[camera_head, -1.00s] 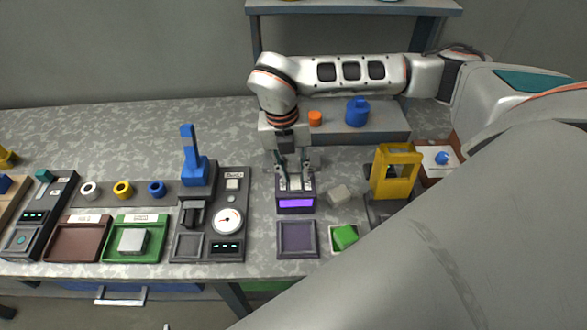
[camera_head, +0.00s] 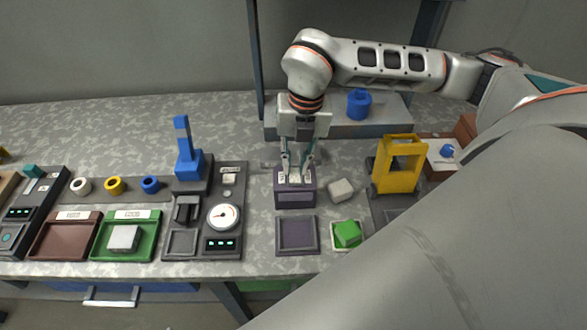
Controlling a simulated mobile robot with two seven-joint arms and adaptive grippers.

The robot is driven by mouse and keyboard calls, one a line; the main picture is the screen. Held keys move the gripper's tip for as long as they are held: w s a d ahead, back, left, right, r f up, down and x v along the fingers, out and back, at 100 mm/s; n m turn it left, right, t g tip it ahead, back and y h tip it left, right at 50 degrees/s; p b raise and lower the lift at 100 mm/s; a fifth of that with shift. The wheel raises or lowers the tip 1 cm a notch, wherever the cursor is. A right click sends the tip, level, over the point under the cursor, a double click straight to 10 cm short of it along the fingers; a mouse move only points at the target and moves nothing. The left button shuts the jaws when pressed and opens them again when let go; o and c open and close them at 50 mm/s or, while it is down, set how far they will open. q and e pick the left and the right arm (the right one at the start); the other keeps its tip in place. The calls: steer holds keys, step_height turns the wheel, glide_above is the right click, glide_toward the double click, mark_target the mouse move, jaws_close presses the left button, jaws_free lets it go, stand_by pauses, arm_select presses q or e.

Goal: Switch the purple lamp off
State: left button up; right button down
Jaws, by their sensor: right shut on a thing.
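The purple lamp (camera_head: 295,199) is a small dark purple box on the bench, with a pale labelled top and a front strip. The strip is dark, with no bright glow. My right gripper (camera_head: 297,176) points down onto the top of this box. Its fingers are shut on a small part there, apparently the lamp's switch, which they mostly hide. I cannot make out the switch's position. My left gripper is not in view.
A framed dark purple pad (camera_head: 277,235) lies in front of the lamp. A gauge panel (camera_head: 233,187) is to the left.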

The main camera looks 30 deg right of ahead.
stand_by(0.4)
steer(key=c, duration=2.2)
jaws_free()
steer(key=shift+o, duration=0.2)
step_height(320, 180, up, 12)
steer(key=s+d, duration=0.1)
steer(key=shift+d, duration=0.25)
steer(key=shift+f, duration=0.1)
